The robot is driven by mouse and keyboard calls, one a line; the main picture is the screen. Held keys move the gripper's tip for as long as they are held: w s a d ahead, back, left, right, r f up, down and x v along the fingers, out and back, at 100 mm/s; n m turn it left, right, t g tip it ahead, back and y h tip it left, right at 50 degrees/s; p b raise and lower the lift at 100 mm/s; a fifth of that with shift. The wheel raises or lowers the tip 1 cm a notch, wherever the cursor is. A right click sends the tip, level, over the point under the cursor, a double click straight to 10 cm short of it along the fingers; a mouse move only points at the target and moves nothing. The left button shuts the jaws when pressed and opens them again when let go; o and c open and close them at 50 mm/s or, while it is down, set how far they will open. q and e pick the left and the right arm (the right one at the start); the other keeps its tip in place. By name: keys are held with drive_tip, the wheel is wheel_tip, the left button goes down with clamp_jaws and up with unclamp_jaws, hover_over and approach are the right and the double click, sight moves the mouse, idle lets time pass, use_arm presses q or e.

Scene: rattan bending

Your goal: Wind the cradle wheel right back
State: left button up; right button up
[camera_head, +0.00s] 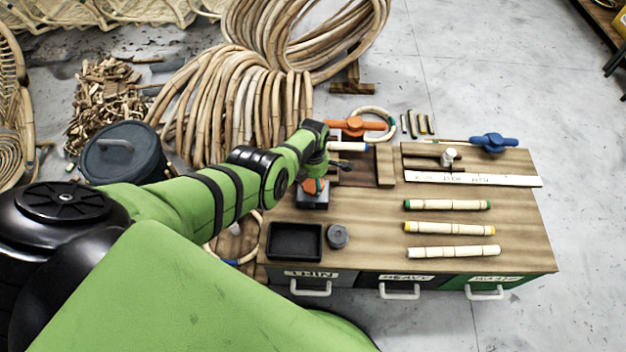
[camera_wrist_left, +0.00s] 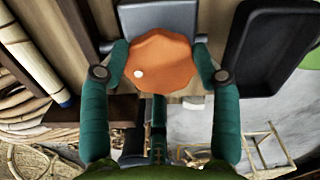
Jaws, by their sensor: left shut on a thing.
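The orange wheel (camera_wrist_left: 158,62), lobed with a small white dot on its left part, fills the middle of the left wrist view. My left gripper (camera_wrist_left: 161,48) is shut on it, with one green finger against each side. In the head view the gripper (camera_head: 317,172) reaches down to the bench's left part, and a bit of the orange wheel (camera_head: 315,186) shows beneath it. A grey block (camera_head: 312,201) sits right beside the wheel. My arm and gripper hide much of the wheel and its mount in the head view. My right gripper is not in view.
On the wooden bench (camera_head: 370,250) are a black tray (camera_head: 295,241), a grey round piece (camera_head: 337,236), an orange handle (camera_head: 355,126), a blue handle (camera_head: 493,142) and a white marked strip (camera_head: 470,179). Three cane pieces (camera_head: 450,228) lie at right. Rattan coils (camera_head: 230,100) stand behind.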

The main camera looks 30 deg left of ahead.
sight(313, 184)
use_arm(q)
drive_tip(key=o, duration=1.1)
drive_tip(key=shift+s+f, duration=0.1)
drive_tip(key=shift+s, duration=0.1)
drive_tip(key=shift+w, duration=0.1)
drive_tip(key=shift+w+r, duration=0.1)
drive_tip(key=shift+r, duration=0.1)
drive_tip(key=shift+w+r, duration=0.1)
drive_tip(key=shift+r, duration=0.4)
drive_tip(key=r, duration=1)
drive_tip(key=shift+s+r, duration=0.2)
drive_tip(key=shift+r, duration=0.2)
